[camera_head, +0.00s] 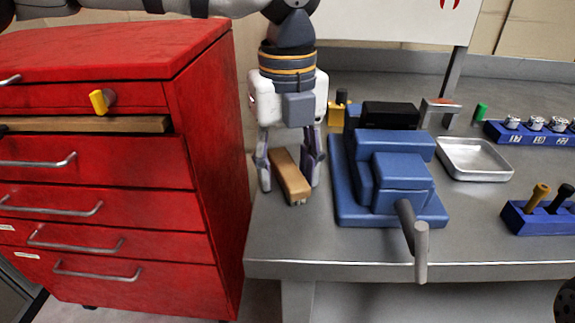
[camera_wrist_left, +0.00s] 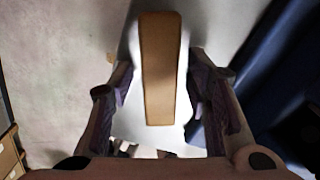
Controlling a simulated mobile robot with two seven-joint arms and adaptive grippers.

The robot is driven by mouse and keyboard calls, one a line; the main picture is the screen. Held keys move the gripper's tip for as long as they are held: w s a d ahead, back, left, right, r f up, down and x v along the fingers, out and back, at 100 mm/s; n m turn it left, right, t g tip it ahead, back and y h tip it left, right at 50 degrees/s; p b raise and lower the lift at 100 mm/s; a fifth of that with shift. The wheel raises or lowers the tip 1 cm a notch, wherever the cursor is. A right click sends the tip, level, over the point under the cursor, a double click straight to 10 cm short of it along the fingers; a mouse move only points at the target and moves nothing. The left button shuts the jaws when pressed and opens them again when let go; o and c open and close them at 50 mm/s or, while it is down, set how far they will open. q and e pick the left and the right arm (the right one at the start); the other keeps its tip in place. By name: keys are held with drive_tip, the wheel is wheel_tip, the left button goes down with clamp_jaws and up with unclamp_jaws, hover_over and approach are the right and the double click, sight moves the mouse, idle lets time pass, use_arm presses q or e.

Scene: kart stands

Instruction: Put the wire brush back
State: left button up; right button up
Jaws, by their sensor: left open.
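The wire brush (camera_head: 289,174) appears to be the long brown wooden block at the left end of the grey workbench, beside the blue vise. Its bristles are hard to make out. My left gripper (camera_head: 291,183) points down over it, open, with one finger on each side of the block. In the left wrist view the brown block (camera_wrist_left: 160,70) runs lengthwise between the two fingers, with visible gaps on both sides. My right gripper is not in view.
A blue vise (camera_head: 402,182) with a protruding handle stands just right of the gripper. A red drawer cabinet (camera_head: 205,150) stands left. A metal tray (camera_head: 474,160), a blue socket rack (camera_head: 530,133) and a blue tool holder (camera_head: 540,220) lie farther right.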

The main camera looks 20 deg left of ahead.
sight(287, 167)
use_arm(q)
wheel_tip(287, 167, up, 12)
drive_tip(key=p, duration=0.2)
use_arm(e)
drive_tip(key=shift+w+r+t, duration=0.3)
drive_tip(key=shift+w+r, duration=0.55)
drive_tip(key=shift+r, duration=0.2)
use_arm(q)
drive_tip(key=shift+r, duration=0.1)
